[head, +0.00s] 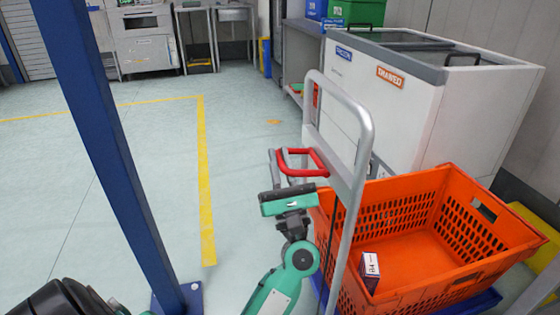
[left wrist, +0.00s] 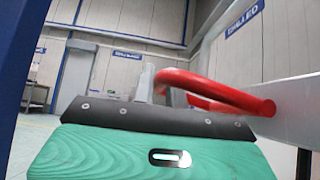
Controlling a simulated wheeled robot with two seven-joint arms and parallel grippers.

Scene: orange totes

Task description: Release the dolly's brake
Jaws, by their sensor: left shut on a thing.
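The dolly has an upright silver push handle (head: 362,130) in the head view. A red brake lever (head: 308,165), a bent bar, sticks out from its grey crosspiece toward the left. It also shows in the left wrist view (left wrist: 215,90), joined to the grey crossbar (left wrist: 295,108). My left gripper (head: 277,168) comes up from below, its grey fingers at the lever's outer end. It is shut on the lever; the exact contact is partly hidden. In the left wrist view the fingertips (left wrist: 148,85) show behind the dark edge of the gripper body. My right gripper is not in view.
An orange tote (head: 440,225) with a small box (head: 369,270) inside rests on the dolly's blue base (head: 480,303). A white chest freezer (head: 400,100) stands behind. A blue post (head: 110,140) rises at left. The floor between post and dolly is clear, with yellow lines (head: 204,170).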

